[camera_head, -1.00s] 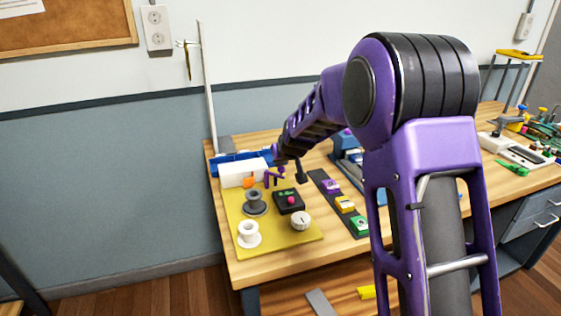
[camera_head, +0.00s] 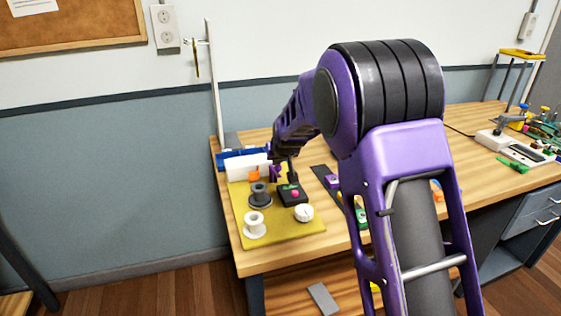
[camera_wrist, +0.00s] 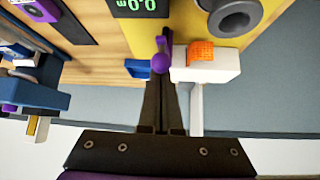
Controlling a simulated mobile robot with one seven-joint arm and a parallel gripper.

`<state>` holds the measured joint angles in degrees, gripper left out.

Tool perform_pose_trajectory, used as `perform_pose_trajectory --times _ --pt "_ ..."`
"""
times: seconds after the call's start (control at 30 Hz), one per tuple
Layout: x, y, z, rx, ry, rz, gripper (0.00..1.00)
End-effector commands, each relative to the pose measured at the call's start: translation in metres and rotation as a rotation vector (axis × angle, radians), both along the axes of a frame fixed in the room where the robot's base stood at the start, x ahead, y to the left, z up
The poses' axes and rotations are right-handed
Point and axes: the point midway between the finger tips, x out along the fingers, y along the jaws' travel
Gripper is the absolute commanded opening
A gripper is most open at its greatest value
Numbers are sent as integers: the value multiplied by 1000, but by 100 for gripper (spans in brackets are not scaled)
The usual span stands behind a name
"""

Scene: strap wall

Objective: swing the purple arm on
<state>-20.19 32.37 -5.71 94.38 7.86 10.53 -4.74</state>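The purple arm (camera_wrist: 160,60) is a small lever with a rounded end, beside a white block (camera_wrist: 215,66) with an orange piece (camera_wrist: 201,50). In the head view the purple arm (camera_head: 275,172) is partly hidden by my gripper (camera_head: 291,178). In the wrist view the two dark fingers of my gripper (camera_wrist: 165,85) lie close together, with only a thin line between them. Their tips are at the purple arm, which overlaps them. I cannot tell whether they touch it.
A yellow board (camera_head: 283,233) carries a grey spool (camera_head: 259,195), a white spool (camera_head: 254,225), a black box with a pink button (camera_head: 293,195) and a white knob (camera_head: 304,213). A dark strip (camera_head: 322,174) lies to the right.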

Motion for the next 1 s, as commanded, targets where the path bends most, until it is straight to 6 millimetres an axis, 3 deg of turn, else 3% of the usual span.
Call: perform_pose_trajectory --times 1.0 --pt "14 7 0 -1 2 1 0"
